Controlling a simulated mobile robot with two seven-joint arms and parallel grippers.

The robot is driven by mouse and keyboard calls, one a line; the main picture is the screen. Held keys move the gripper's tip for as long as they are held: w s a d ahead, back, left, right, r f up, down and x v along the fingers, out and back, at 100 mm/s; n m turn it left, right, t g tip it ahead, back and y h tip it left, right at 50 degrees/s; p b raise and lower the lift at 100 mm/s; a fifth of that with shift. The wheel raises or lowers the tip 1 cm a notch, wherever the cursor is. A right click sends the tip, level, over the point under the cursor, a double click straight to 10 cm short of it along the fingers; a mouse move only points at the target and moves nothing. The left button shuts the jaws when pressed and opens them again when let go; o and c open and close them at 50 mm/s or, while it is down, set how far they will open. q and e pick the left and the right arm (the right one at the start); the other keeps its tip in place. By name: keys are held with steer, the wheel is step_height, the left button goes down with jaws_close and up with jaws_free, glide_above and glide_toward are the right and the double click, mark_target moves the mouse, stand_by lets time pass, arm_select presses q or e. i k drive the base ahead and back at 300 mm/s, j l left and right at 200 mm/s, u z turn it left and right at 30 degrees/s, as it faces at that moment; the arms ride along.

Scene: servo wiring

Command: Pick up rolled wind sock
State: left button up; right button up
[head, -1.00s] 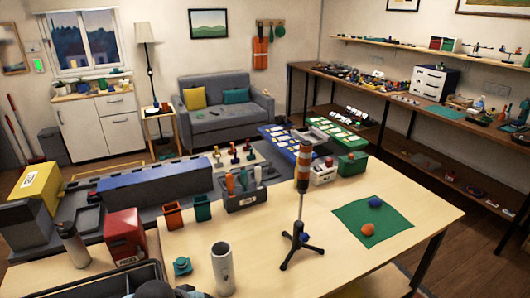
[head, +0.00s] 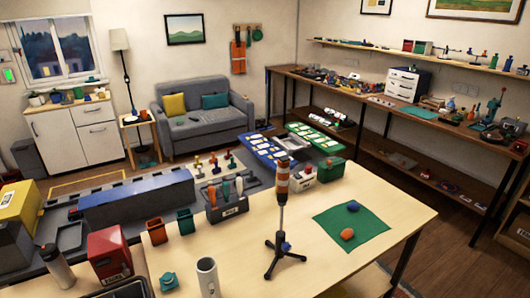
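An orange-and-white striped wind sock (head: 282,180) hangs narrow and upright at the top of a thin pole on a black tripod stand (head: 279,250). The stand is on the light wooden table, left of a green mat (head: 325,220). I cannot tell from here how the sock is rolled or fastened. Neither of my grippers shows in the head view.
A blue lump (head: 353,207) and an orange lump (head: 347,234) lie on the green mat. A grey cylinder (head: 207,278), a tool caddy (head: 228,207) and orange and green bins (head: 185,221) stand left of the stand. The table's right end is clear.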

mark_target(283, 180)
steer(key=l+u, duration=0.15)
steer(key=u, duration=0.7)
steer(key=l+u, duration=0.35)
steer(key=l, duration=0.2)
steer(key=k+l+u, duration=0.1)
steer(key=l+u, duration=0.3)
steer(key=l, duration=0.1)
